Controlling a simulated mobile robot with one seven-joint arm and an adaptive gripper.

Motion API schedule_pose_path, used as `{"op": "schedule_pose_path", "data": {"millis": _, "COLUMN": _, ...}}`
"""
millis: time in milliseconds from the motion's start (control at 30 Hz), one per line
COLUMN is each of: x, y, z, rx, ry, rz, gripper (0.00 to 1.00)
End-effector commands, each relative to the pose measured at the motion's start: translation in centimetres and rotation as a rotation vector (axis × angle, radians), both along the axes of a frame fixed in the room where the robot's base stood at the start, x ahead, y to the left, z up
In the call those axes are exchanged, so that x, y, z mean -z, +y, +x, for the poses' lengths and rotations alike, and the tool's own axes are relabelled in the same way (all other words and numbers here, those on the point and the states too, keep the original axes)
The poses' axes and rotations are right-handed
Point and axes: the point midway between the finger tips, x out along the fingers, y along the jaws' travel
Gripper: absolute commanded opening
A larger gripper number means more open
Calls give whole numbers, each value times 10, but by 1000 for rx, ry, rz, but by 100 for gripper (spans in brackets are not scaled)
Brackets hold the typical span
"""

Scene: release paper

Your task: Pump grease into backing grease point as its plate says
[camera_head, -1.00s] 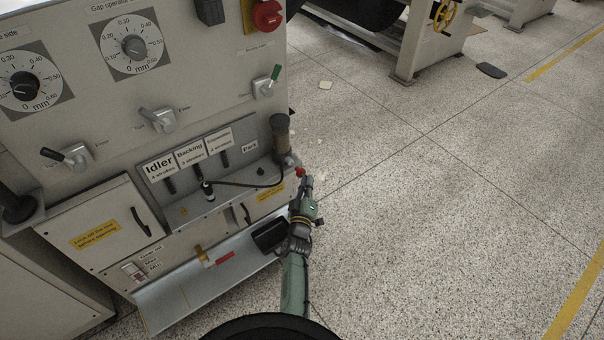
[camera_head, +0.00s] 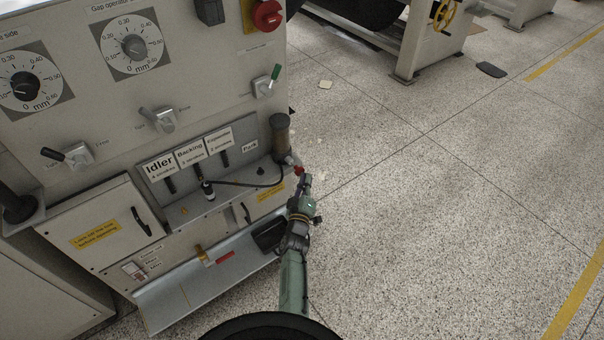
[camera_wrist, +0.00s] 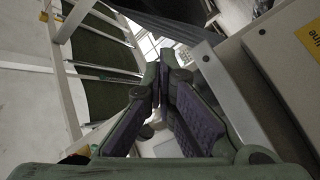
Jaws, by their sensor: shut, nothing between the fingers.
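The Backing plate (camera_head: 190,153) sits between the Idler plate (camera_head: 159,166) and a third plate (camera_head: 218,140) on the machine's front. Its stroke number is too small to read surely. The black hose coupler (camera_head: 207,189) is at the lower end of the Backing grease point, and a black hose (camera_head: 245,184) runs from it to the grease pump (camera_head: 281,137) at the right. A red knob (camera_head: 299,170) is at the pump's lower right. My gripper (camera_head: 306,179) is shut and empty, close beside the red knob; contact cannot be told. The wrist view shows its fingers (camera_wrist: 164,72) together.
A Park label (camera_head: 250,146) is left of the pump. Toggle levers and dials are above. The floor (camera_head: 430,210) at the right is open.

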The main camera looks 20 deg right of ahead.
Motion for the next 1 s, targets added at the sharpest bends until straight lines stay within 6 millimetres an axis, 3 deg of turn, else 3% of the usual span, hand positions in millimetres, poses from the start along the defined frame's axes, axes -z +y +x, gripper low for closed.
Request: {"op": "schedule_pose_path", "data": {"millis": 1000, "x": -2, "y": 5, "z": 13, "rx": -2, "ry": -3, "rz": -1, "gripper": 0}}
